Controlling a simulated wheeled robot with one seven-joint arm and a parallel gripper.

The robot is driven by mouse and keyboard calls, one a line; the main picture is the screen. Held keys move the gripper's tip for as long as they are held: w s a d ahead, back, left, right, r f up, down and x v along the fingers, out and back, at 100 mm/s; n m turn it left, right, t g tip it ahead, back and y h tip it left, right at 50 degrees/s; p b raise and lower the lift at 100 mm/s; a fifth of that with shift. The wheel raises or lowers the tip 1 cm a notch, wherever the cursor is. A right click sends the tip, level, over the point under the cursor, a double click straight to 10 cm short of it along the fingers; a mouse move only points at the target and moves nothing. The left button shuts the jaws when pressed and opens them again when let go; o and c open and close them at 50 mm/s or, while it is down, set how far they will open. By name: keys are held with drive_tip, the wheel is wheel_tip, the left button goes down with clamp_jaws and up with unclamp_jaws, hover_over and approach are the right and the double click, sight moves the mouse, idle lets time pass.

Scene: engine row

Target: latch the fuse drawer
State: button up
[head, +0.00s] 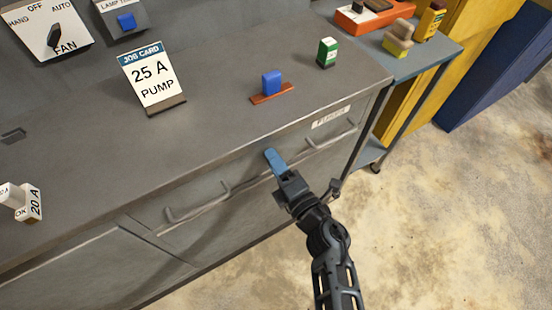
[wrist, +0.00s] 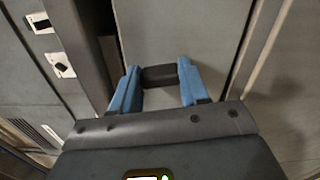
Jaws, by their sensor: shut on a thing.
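The fuse drawer (head: 250,180) is a grey front in the bench, below the worktop, with a partly readable label (head: 330,117) at its upper right. My gripper (head: 273,158), with blue fingers, is at the drawer front near the rail. In the wrist view my gripper (wrist: 158,85) is shut on a dark bar (wrist: 158,76) in front of a grey panel (wrist: 180,32). I cannot tell whether this bar is the handle or a latch. My fingers and wrist hide part of the front; whether it sits flush is unclear.
On the worktop (head: 215,100) stand a job card (head: 153,77) reading 25 A PUMP, a blue block on a brown base (head: 271,84) and a green-and-white fuse (head: 327,52). A white fuse marked 20 A (head: 30,202) is at left. A cart (head: 415,60) stands right; the floor is clear.

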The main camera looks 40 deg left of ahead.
drive_tip(key=shift+w+a+r+m+p, duration=0.15)
drive_tip(key=shift+m+p, duration=0.15)
drive_tip(key=shift+m, duration=0.5)
drive_tip(key=o, duration=0.8)
drive_tip(key=shift+c, duration=0.2)
drive_tip(key=o, duration=0.3)
drive_tip(key=shift+f, duration=0.2)
drive_tip(key=v, duration=0.8)
drive_tip(key=shift+p, duration=0.45)
